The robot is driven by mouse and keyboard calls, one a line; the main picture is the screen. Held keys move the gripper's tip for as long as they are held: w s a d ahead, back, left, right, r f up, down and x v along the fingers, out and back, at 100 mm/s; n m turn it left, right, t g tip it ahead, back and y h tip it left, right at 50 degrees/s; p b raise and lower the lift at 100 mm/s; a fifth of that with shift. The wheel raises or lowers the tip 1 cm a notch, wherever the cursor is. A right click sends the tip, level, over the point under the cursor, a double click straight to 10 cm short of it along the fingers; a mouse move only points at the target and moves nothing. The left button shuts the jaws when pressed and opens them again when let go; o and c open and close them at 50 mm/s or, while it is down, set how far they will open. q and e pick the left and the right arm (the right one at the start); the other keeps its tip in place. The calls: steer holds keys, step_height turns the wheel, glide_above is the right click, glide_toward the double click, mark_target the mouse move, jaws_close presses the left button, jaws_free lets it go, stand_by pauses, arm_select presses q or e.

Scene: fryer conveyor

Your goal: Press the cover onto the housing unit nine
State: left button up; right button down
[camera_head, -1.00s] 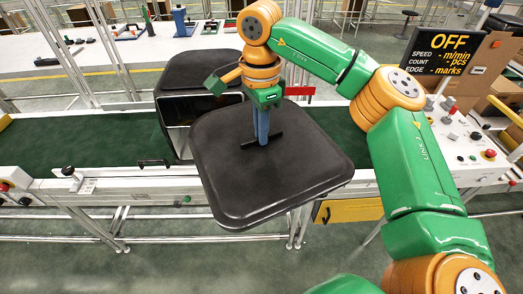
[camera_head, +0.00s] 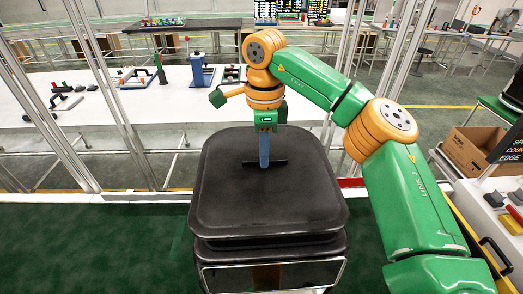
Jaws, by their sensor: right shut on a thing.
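The cover (camera_head: 265,205) is a wide black panel with rounded corners and a raised rim, in the middle of the head view. My right gripper (camera_head: 264,152) comes down from above and is shut on the dark handle at the cover's far part. The housing unit (camera_head: 215,272) is black with a glossy front panel. It shows just below the cover's near edge, and the cover hides its top. The cover looks roughly lined up over the housing; I cannot tell whether they touch. My left gripper is not in view.
The green conveyor belt (camera_head: 90,245) is clear to the left. A white bench (camera_head: 120,100) with small tools stands behind, past metal posts. A cardboard box (camera_head: 470,148) and a panel with buttons (camera_head: 500,205) are at the right, near my arm.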

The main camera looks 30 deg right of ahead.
mark_target(267, 171)
steer(key=shift+s+a+r, duration=0.1)
steer(key=shift+s+r, duration=0.15)
steer(key=shift+s, duration=0.45)
steer(key=shift+s+r, duration=0.25)
steer(key=shift+s, duration=0.45)
steer(key=f, duration=0.1)
steer(key=w+f+b, duration=0.1)
steer(key=f, duration=0.1)
steer(key=shift+w+f, duration=0.1)
steer(key=shift+w, duration=0.1)
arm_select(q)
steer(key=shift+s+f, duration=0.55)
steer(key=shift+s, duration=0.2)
arm_select(e)
steer(key=shift+s, duration=0.3)
steer(key=shift+w, duration=0.1)
steer(key=shift+w, duration=0.1)
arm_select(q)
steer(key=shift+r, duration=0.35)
arm_select(e)
steer(key=shift+f, duration=0.1)
